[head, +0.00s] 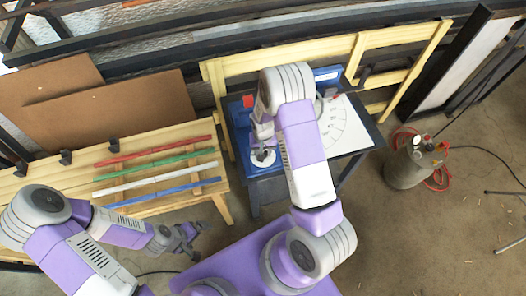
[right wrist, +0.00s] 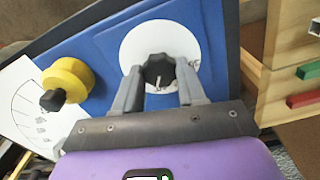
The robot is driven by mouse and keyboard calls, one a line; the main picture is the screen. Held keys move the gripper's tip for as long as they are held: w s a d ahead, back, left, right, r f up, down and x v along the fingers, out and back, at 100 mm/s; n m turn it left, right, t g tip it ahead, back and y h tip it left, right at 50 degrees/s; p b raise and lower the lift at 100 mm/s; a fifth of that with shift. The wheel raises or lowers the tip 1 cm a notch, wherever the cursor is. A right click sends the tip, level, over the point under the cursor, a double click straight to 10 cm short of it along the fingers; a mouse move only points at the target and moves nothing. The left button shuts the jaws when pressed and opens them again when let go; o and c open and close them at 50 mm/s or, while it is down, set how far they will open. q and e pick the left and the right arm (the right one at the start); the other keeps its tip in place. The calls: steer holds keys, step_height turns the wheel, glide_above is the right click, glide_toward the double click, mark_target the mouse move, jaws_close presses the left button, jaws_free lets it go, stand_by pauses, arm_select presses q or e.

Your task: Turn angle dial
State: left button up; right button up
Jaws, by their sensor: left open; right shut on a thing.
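The angle dial is a black lobed knob (right wrist: 158,68) on a round white disc (right wrist: 140,42) set in a blue panel (right wrist: 95,45). In the head view the white disc (head: 263,158) shows at the left front of the blue machine (head: 240,115). My right gripper (right wrist: 159,75) has one finger on each side of the knob and is shut on it; in the head view this gripper (head: 262,143) is partly hidden by my arm. My left gripper (head: 188,241) is open and empty, low in front of the lath bench, far from the dial.
A yellow wheel with a black knob (right wrist: 68,80) and a white scale sheet (head: 340,125) are beside the dial. Red, green, white and blue laths (head: 155,168) lie on the wooden bench (head: 212,185) at left. A gas bottle (head: 412,165) with a red hose stands at right.

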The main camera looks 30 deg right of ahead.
steer(key=shift+n, duration=0.9)
steer(key=o, duration=1)
steer(key=shift+o, duration=0.2)
steer(key=shift+r+p, duration=0.3)
steer(key=shift+r, duration=3.5)
